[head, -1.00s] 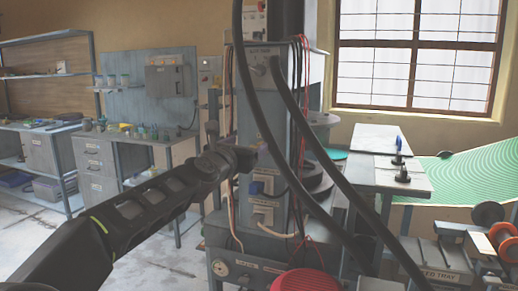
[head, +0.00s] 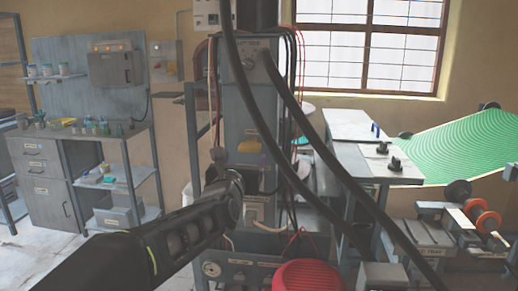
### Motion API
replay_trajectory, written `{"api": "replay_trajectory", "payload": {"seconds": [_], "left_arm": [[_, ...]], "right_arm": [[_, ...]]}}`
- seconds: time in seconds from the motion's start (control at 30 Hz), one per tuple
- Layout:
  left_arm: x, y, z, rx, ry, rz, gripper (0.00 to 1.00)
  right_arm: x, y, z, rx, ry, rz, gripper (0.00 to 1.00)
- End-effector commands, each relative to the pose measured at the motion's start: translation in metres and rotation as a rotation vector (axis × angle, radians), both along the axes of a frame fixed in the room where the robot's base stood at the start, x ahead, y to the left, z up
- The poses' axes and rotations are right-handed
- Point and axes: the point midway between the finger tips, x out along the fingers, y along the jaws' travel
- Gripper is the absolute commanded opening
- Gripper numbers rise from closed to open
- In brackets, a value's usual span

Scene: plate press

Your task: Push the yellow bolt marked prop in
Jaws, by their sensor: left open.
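A small yellow part (head: 248,146), which looks like the yellow bolt, shows on the front of the grey press column (head: 240,110). Its marking is too small to read. My left arm reaches in from the lower left. My left gripper (head: 238,182) is in front of the column, just below and left of the yellow part, and appears apart from it. It is open, though its fingertips are mostly hidden behind the wrist. My right gripper is not in view.
Two thick black hoses (head: 318,145) hang across the column and run to the lower right. A red round cover (head: 300,277) sits below. A grey side table (head: 375,165) and a green ribbed sheet (head: 455,140) stand right. A cabinet (head: 45,180) stands left.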

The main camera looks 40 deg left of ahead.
Motion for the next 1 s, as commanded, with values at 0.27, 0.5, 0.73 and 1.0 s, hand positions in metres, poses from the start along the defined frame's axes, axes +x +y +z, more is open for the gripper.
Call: {"api": "replay_trajectory", "payload": {"seconds": [0.27, 0.5, 0.73, 1.0], "left_arm": [[0.0, 0.0, 0.001, -0.022, -0.016, 0.0, 0.76], [0.004, 0.002, 0.002, -0.022, -0.014, 0.0, 0.76], [0.028, 0.016, 0.002, -0.024, -0.012, 0.001, 0.76], [0.061, 0.033, 0.003, -0.024, -0.014, -0.001, 0.76]], "right_arm": [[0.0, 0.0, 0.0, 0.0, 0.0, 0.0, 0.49], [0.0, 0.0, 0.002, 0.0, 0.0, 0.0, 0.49], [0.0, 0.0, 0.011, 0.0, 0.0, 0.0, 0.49], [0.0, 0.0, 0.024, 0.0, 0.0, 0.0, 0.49]]}}
